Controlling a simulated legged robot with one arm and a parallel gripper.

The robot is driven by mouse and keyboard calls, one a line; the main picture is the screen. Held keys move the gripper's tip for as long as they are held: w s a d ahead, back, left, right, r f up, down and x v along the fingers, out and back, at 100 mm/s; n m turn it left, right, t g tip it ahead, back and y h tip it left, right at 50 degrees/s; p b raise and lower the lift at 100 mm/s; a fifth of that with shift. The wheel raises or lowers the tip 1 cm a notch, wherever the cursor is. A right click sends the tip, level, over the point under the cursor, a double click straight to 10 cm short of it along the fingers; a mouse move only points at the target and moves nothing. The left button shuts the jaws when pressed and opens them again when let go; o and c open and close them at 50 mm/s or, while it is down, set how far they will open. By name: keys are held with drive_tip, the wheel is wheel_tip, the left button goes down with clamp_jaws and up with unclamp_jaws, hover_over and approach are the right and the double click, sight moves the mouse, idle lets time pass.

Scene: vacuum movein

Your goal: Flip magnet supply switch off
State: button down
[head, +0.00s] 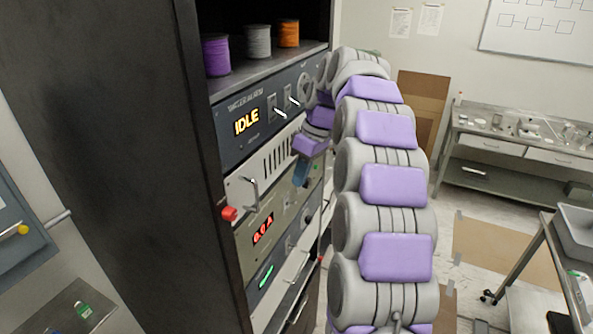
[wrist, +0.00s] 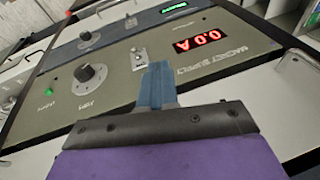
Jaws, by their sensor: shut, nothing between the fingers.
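The magnet supply panel (wrist: 112,70) is olive, with a red "0.0 A" display (wrist: 202,38) and a "MAGNET SUPPLY" label. In the wrist view it appears upside down. A small toggle switch (wrist: 138,54) on a light plate sits mid-panel. My gripper (wrist: 158,68) is shut and empty, its blue fingertips just beside the switch in the picture. I cannot tell whether they touch it or which way its lever points. In the head view the panel (head: 262,213) is in the rack, and my gripper (head: 301,176) is in front of its right part, hiding the switch.
A black knob (wrist: 90,77) and a lit green lamp (wrist: 52,91) are on the same panel. Above it in the rack are a vented panel with a handle (head: 249,193), a red button (head: 229,213) and an "IDLE" unit (head: 247,122). Wire spools (head: 257,41) stand on top.

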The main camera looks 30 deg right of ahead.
drive_tip(key=w+d+r+n+p, duration=0.1)
drive_tip(key=w+d+r+p, duration=0.3)
drive_tip(key=d+r, duration=0.1)
drive_tip(key=shift+w+d+p, duration=0.2)
drive_tip(key=shift+d+p, duration=0.2)
drive_tip(key=shift+s+a, duration=0.1)
drive_tip(key=shift+a, duration=0.1)
drive_tip(key=b, duration=0.7)
approach(292, 202)
drive_tip(key=w, duration=0.2)
wheel_tip(292, 202, down, 6)
drive_tip(key=s+p, duration=0.1)
drive_tip(key=p, duration=0.1)
drive_tip(key=shift+s+a, duration=0.2)
drive_tip(key=shift+a, duration=0.25)
